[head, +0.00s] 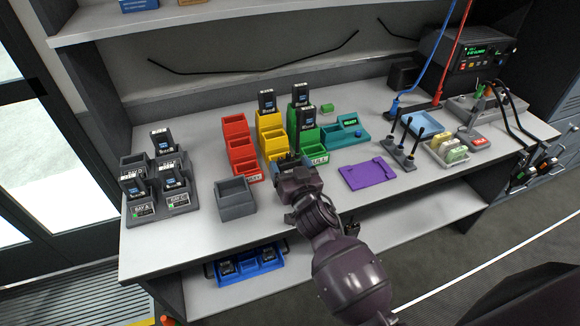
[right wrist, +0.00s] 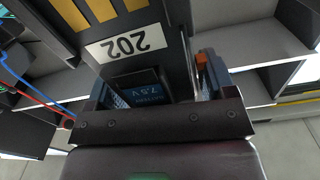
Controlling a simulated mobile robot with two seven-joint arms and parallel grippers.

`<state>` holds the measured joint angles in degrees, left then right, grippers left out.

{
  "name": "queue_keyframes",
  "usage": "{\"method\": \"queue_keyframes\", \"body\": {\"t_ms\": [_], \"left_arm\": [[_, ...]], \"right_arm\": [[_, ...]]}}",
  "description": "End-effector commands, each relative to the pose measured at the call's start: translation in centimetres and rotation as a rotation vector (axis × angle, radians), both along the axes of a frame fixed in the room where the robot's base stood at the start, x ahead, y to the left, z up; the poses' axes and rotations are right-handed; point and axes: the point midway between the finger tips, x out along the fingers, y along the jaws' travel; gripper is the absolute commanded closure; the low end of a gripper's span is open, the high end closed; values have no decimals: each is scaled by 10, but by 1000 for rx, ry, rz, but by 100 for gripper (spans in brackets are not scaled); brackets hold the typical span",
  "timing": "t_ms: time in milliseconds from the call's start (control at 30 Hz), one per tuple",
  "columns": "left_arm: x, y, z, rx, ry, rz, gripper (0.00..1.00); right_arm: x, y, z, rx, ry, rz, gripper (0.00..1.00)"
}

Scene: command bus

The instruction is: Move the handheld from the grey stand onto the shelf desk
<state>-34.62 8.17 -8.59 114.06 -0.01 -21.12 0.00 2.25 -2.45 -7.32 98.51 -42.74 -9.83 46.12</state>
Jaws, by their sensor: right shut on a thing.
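My right gripper (head: 291,165) is shut on a dark handheld (right wrist: 135,20) over the desk, in front of the green and yellow bins. In the right wrist view the handheld has a white label reading 202, yellow bars and a 7.5 V marking, and it shows upside down. In the head view the gripper hides most of it. I cannot tell whether it touches anything. A grey stand (head: 397,159) with dark antennas upright in it is to the right of the gripper, past the purple mat. The shelf desk (head: 290,232) is light grey, with a lower shelf. My left gripper is not in view.
Red (head: 240,147), yellow (head: 271,138) and green bins stand behind the gripper, some holding battery packs. An empty grey bin (head: 235,198) and a charger rack (head: 160,205) are to the left. A purple mat (head: 366,174) lies to the right. A blue tray (head: 245,268) is on the lower shelf.

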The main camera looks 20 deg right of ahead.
Motion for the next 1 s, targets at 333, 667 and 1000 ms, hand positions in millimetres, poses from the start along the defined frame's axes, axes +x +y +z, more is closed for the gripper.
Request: {"method": "queue_keyframes", "body": {"t_ms": [333, 667, 1000], "left_arm": [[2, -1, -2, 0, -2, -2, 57], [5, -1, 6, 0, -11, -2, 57], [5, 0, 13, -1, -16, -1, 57]], "right_arm": [[-2, 0, -13, -1, 22, -2, 0], [-3, -1, -5, -3, 22, -2, 0], [-46, -2, 1, 1, 18, -2, 0]]}}
